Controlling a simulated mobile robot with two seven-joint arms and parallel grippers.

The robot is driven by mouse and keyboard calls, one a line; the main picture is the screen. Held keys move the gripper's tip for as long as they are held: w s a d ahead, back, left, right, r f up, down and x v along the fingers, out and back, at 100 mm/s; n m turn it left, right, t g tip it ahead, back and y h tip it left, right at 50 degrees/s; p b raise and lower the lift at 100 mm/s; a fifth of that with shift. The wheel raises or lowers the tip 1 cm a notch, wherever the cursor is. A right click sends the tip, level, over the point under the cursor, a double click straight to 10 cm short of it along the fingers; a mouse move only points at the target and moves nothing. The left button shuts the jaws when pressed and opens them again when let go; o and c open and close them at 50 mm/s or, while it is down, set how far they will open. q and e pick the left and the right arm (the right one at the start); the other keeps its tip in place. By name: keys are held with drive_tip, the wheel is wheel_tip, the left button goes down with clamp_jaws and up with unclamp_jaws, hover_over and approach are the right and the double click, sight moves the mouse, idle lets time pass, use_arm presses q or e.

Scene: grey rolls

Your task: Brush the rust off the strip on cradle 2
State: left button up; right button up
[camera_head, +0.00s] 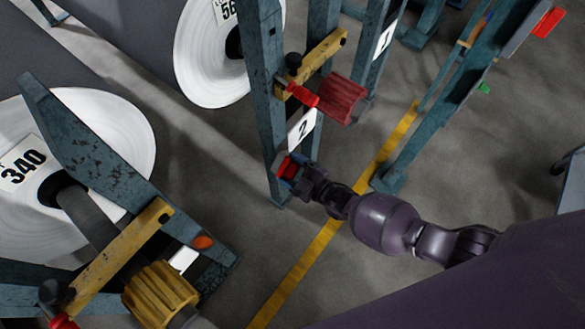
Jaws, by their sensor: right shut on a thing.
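Cradle 2 (272,100) is a worn blue-green steel frame with a white plate marked 2 (303,129) on its post. My right gripper (298,176) is at the lower end of this post, just below the plate. It is shut on a small red-and-blue thing (287,168), possibly a brush, which lies close against the post. The gripper hides part of it, and I cannot tell whether it touches the post. I cannot make out a rusty strip; that spot is small and partly covered. My left gripper is not in view.
A white roll marked 340 (120,130) sits in a frame at the left, with a yellow ribbed part (160,295) below. Another white roll (205,60) is behind cradle 2. A red ribbed part (342,98) juts out above my gripper. A yellow floor line (300,270) crosses open floor.

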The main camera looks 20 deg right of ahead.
drive_tip(key=shift+w+d+r, duration=0.15)
drive_tip(key=shift+w+d, duration=0.15)
drive_tip(key=shift+d, duration=0.15)
drive_tip(key=shift+w+d+r, duration=0.75)
drive_tip(key=shift+d+r, duration=0.15)
drive_tip(key=shift+d, duration=0.1)
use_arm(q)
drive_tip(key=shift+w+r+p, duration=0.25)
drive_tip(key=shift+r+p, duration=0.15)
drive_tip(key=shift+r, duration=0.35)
use_arm(e)
drive_tip(key=shift+s+a+r, duration=0.1)
drive_tip(key=shift+s+a, duration=0.3)
drive_tip(key=shift+a, duration=0.4)
drive_tip(key=shift+s+a, duration=0.4)
drive_tip(key=shift+a, duration=0.4)
drive_tip(key=shift+v, duration=0.85)
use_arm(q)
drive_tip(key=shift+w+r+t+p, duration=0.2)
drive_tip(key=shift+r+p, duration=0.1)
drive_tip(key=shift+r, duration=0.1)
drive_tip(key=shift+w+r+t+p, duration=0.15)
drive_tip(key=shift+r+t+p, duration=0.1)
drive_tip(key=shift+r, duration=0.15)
use_arm(e)
drive_tip(key=shift+v, duration=2.25)
